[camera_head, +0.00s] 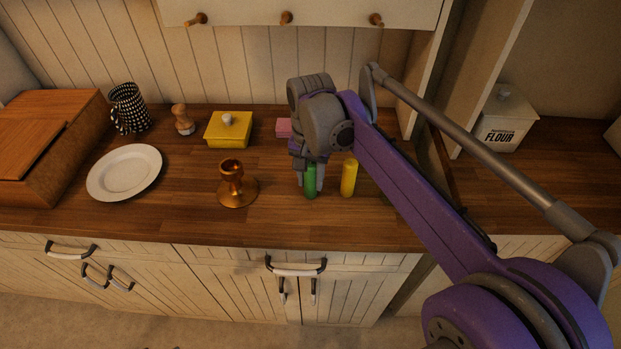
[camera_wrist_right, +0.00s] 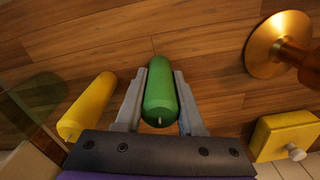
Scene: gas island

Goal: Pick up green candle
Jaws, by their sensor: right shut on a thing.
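The green candle (camera_head: 310,181) stands upright on the wooden counter in the head view, just left of a yellow candle (camera_head: 348,177). My right gripper (camera_head: 307,180) comes down on it from above, with its fingers at the candle's sides. In the right wrist view, the green candle (camera_wrist_right: 161,92) lies between the two grey fingers of my right gripper (camera_wrist_right: 160,105), which is shut on it. The yellow candle (camera_wrist_right: 88,106) is outside the fingers, to the left. I cannot tell whether the green candle's base touches the counter. My left gripper is not in view.
A copper candle holder (camera_head: 235,188) stands left of the green candle. A yellow box (camera_head: 229,130) and a pink block (camera_head: 284,128) are behind. A white plate (camera_head: 124,172) lies further left. Bare counter lies in front of the candles.

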